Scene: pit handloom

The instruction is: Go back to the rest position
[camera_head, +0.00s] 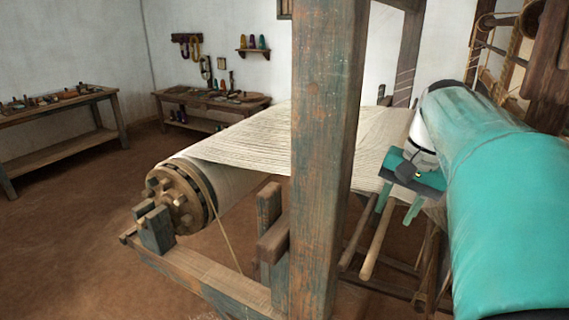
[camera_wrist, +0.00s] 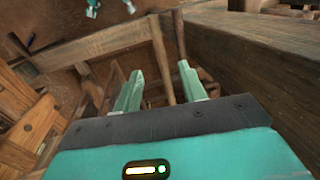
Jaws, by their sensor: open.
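My gripper (camera_head: 399,205) shows at the right of the head view, at the end of my teal arm. Its two pale green fingers point down and stand apart, with nothing between them. It hangs beside the loom, right of the big wooden post (camera_head: 325,150) and close to the right edge of the cream warp sheet (camera_head: 245,140). In the wrist view the open fingers (camera_wrist: 160,88) reach over wooden beams, with brown floor beneath. I cannot tell whether the fingers touch any beam.
A wound roller with a toothed wooden wheel (camera_head: 180,197) sits at the loom's front left. Slanting wooden bars (camera_head: 377,240) lie just below my gripper. Dark loom timbers (camera_head: 549,70) stand at the right. Tool-covered benches (camera_head: 60,105) line the walls. The floor at left (camera_head: 80,230) is clear.

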